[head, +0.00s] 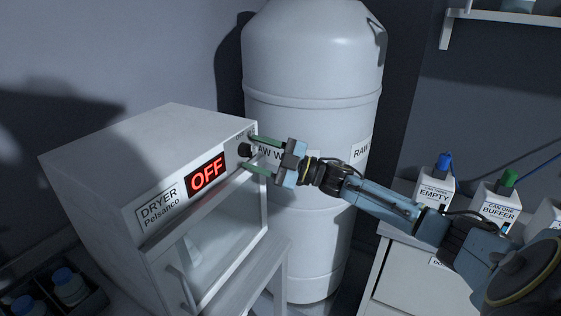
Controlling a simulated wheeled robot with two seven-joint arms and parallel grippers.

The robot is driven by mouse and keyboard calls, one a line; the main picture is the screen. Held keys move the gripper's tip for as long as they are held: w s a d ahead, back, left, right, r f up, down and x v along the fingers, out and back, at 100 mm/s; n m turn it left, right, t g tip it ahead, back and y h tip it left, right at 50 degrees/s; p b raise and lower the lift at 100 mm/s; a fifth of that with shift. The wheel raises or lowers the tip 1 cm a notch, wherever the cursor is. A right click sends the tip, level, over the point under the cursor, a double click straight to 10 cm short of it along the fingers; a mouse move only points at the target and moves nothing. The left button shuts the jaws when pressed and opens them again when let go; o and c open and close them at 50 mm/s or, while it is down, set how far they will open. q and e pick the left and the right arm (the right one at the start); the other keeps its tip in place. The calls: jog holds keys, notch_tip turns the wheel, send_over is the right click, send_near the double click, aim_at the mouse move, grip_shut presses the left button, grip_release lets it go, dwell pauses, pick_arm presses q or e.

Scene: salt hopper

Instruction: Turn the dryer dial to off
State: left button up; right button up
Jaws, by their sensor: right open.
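The white dryer (120,150) stands at the left, labelled "DRYER Pelsanco". Its red display (205,173) reads "OFF". The black dial (244,150) sits on the front panel, right of the display. My right gripper (254,155) is at the panel with its two green-tipped fingers spread, one above and one below the dial. I cannot tell whether the fingers touch the dial or the panel. The dial's pointer is too small to read. My left gripper is not in view.
A large white tank (312,75) stands behind my right gripper. At the right, white cans with a blue cap (444,162) and a green cap (509,178) stand on a cabinet (405,285). Blue-capped bottles (68,285) sit in a dark crate at lower left.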

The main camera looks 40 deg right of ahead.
jog(key=b+v, duration=0.2)
jog(key=v, duration=1)
jog(key=shift+s+d, duration=0.15)
jog(key=shift+s, duration=0.1)
jog(key=s+d+f+m+t+h+b, duration=0.1)
jog(key=d+f+m+h, duration=0.3)
jog(key=f, duration=0.9)
jog(key=d+f+m+h+b, duration=0.25)
jog(key=f+m+h, duration=0.3)
jog(key=f, duration=0.65)
jog(key=s+f+m+g+h, duration=0.2)
jog(key=s+f, duration=0.2)
jog(key=f, duration=0.5)
jog(key=s+f+m+g+h, duration=0.2)
jog(key=s+f, duration=0.2)
jog(key=f, duration=0.5)
jog(key=s+a+f+m+g+b, duration=0.15)
jog(key=s+a+f+g, duration=0.25)
jog(key=s+a+f, duration=0.6)
jog(key=s+a+f+g+b, duration=0.2)
jog(key=s+a+f+g, duration=0.35)
jog(key=s+f, duration=0.8)
jog(key=s+a+f+g, duration=0.2)
jog(key=s+a+f, duration=0.2)
jog(key=s+a, duration=0.5)
jog(key=shift+s+a+f+b, duration=0.2)
jog(key=shift+s+f+b, duration=0.15)
jog(key=shift+s, duration=0.1)
jog(key=shift+g, duration=0.25)
